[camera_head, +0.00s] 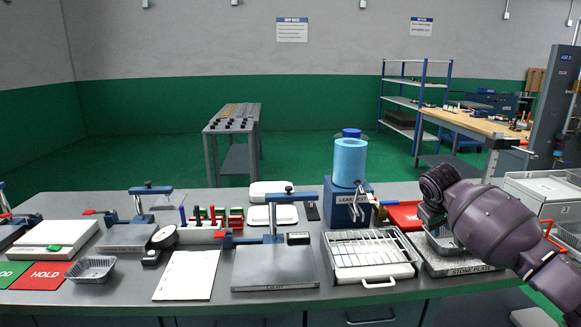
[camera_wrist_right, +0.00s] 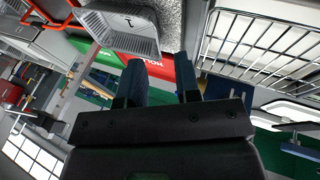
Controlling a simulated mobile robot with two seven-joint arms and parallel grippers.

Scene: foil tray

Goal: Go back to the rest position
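My right gripper (camera_wrist_right: 160,75) shows in the right wrist view with its two dark fingers apart and nothing between them. In the head view my right arm comes in from the right, its wrist over the stone plate (camera_head: 480,268); the fingers are hard to make out there. A foil tray (camera_head: 443,240) sits on the stone plate, partly hidden behind my arm. The same tray shows at the top of the right wrist view (camera_wrist_right: 118,32), apart from the fingers. Another foil tray (camera_head: 92,269) stands on the bench at the left. My left gripper is out of view.
A wire rack (camera_head: 370,255) stands left of the stone plate, with a blue leak test unit (camera_head: 347,208) and its light-blue cylinder behind. A clamp press (camera_head: 275,265), a dial gauge (camera_head: 163,238) and a red HOLD mat (camera_head: 47,275) occupy the bench (camera_head: 125,290).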

